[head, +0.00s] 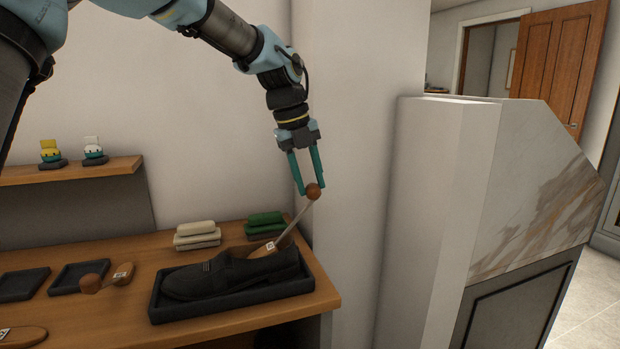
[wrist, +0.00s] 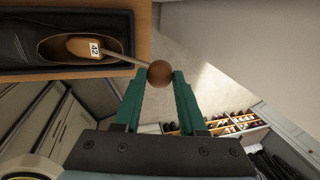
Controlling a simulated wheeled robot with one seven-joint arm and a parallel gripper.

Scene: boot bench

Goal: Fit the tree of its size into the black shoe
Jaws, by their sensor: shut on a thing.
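The black shoe (head: 232,274) lies in a dark tray (head: 300,286) near the right end of the wooden bench. My gripper (head: 309,190) is shut on the round brown knob of a shoe tree (head: 290,231), above the shoe's heel end.
Another shoe tree (head: 107,278) lies left of the tray, and part of one more (head: 22,337) shows at the lower left. Two empty dark trays (head: 78,276) are at the left. Folded cream cloths (head: 197,234) and green cloths (head: 265,224) lie behind the shoe. A wall stands close right.

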